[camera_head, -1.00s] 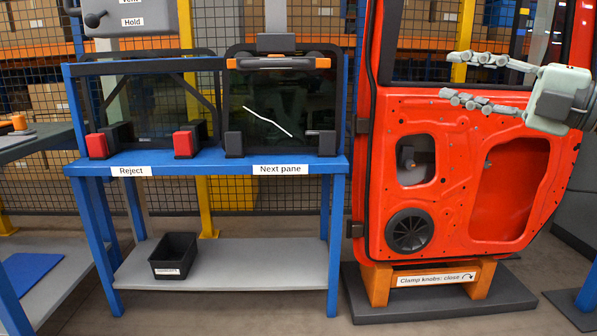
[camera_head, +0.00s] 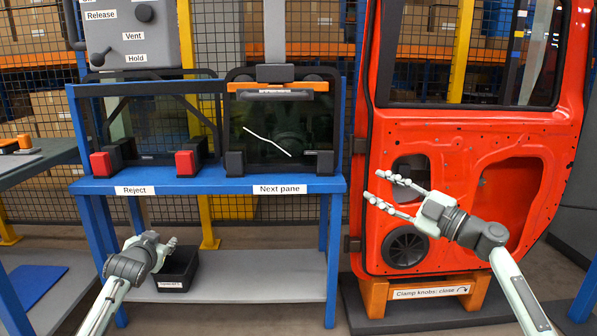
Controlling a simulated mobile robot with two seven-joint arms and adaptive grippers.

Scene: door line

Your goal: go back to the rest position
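My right gripper (camera_head: 373,187) reaches in from the lower right and points left, in front of the red door (camera_head: 515,130). Its two fingers are spread apart with nothing between them. My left gripper (camera_head: 168,250) is at the lower left, in front of the lower shelf and beside the black bin (camera_head: 181,268), which it partly overlaps in the picture. Its fingers are small and seen partly from behind, so their spacing is unclear. No held object shows at it.
A blue stand (camera_head: 225,185) holds a framed pane (camera_head: 278,130) with a white line over the "Next pane" label. Red-and-black blocks (camera_head: 188,163) stand at the "Reject" side. A grey control box (camera_head: 135,35) hangs above. Open space lies between my two grippers.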

